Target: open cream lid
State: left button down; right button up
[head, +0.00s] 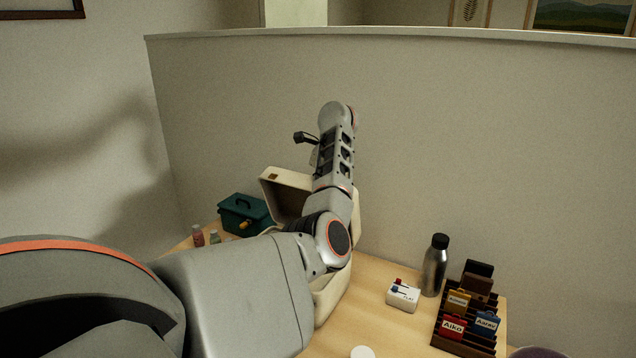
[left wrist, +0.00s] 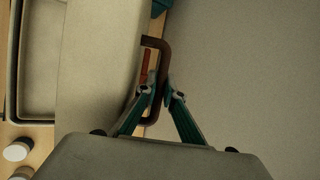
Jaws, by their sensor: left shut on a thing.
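The cream suitcase (head: 332,292) stands on the wooden table, largely hidden behind my left arm. Its cream lid (head: 291,178) is raised and tilted, with a darker inside showing. In the left wrist view the lid (left wrist: 95,75) fills the left side, with a brown handle (left wrist: 159,43) on its edge. My left gripper (left wrist: 164,93) is shut on this handle, its teal fingers at the handle's lower part. In the head view the left fingers are hidden or not clear behind my arm. My right gripper is not in view.
A teal box (head: 245,214) and small bottles (head: 198,236) stand left of the suitcase. To its right are a white box (head: 402,296), a metal bottle (head: 435,267) and a dark rack (head: 462,345) with name tags. A partition wall (head: 450,150) rises behind the table.

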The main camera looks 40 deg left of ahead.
pick_arm(q)
jog(key=c, duration=2.4)
grip_release()
jog(key=shift+d+f, duration=0.35)
jog(key=shift+f, duration=0.25)
jog(key=shift+w+a, duration=0.25)
jog(key=shift+w, duration=0.05)
jog(key=shift+s+r, duration=0.1)
jog(key=shift+r, duration=0.2)
jog(key=v, duration=1.2)
jog(key=shift+f, duration=0.15)
